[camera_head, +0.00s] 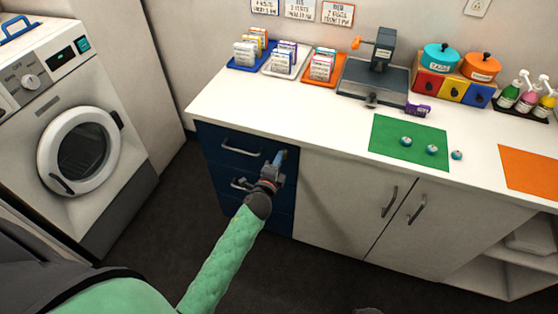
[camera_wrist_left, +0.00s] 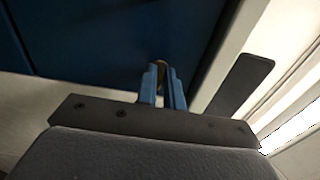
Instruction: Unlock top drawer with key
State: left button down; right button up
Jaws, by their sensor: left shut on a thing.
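The dark blue drawer unit (camera_head: 225,168) is under the left end of the white counter. Its top drawer (camera_head: 222,138) looks closed and has a metal bar handle (camera_head: 240,151). My left gripper (camera_head: 281,158) is at the right side of the drawer fronts, right of that handle. In the left wrist view its blue fingers (camera_wrist_left: 162,88) are close together, shut on a small brownish-gold thing (camera_wrist_left: 160,64), likely the key. Most of it is hidden between the fingers. The lock is hidden by the gripper, and I cannot tell whether the key is in it. My right gripper is not in view.
The lower drawer handle (camera_head: 242,185) is close to my left gripper. White cabinet doors (camera_head: 330,200) adjoin on the right. A washing machine (camera_head: 75,140) stands at left, with free floor between. Trays, pots and a green mat (camera_head: 395,150) are on the counter (camera_head: 270,100).

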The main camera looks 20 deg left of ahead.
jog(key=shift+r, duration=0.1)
pick_arm(q)
jog(key=shift+n, duration=0.3)
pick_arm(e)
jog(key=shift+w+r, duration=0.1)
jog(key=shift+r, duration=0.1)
pick_arm(q)
jog(key=c, duration=1.5)
grip_release()
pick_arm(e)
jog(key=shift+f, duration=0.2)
pick_arm(q)
jog(key=shift+s, duration=0.1)
